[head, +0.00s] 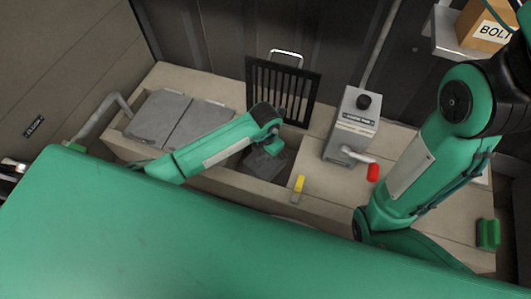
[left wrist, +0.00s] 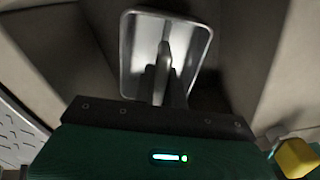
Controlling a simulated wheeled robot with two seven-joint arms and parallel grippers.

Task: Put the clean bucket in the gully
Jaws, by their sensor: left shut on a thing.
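My left gripper (head: 270,147) reaches down into the open bay of the gully (head: 232,180). In the left wrist view its fingers (left wrist: 168,88) are shut on the upright grip of a pale metal bucket with a rounded rectangular rim (left wrist: 204,42). In the head view a dark grey squarish shape (head: 262,167), apparently the bucket, shows below the gripper within the bay. The gripper hides part of it, and I cannot tell whether it touches the bottom. A black slotted grate (head: 262,82) with a silver handle stands upright behind the bay. My right gripper is not in view.
Grey cover plates (head: 158,118) lie left of the bay. A grey box with a black knob (head: 350,125) and a red-ended lever (head: 373,172) stands to the right. A yellow-handled item (head: 299,184) lies near the bay's right edge. A green object (head: 488,233) sits far right.

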